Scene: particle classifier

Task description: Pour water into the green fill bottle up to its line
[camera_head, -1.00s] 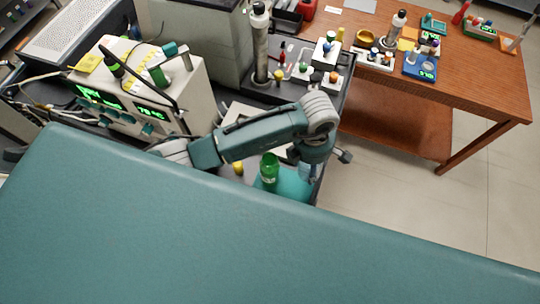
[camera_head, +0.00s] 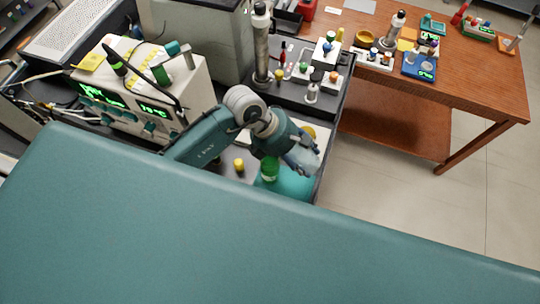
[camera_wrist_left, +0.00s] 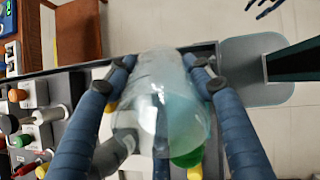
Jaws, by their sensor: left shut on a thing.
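My left gripper (camera_head: 304,160) is shut on a clear, pale bluish vessel (camera_wrist_left: 160,95). The vessel lies between the two blue fingers in the left wrist view and looks tilted. The green fill bottle (camera_head: 269,170) stands on a teal surface, just left of and below the gripper in the head view. In the left wrist view a green part (camera_wrist_left: 188,159) shows partly behind the vessel, likely the same bottle. Its fill line and the water level cannot be made out. A blue finger-like shape at the top right of the wrist view, probably my right gripper (camera_wrist_left: 264,8), is cut off.
A yellow-capped item (camera_head: 239,165) stands left of the green bottle. An instrument with green displays (camera_head: 140,95) is at the left. A tall grey cylinder (camera_head: 261,50) and small bottles stand behind.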

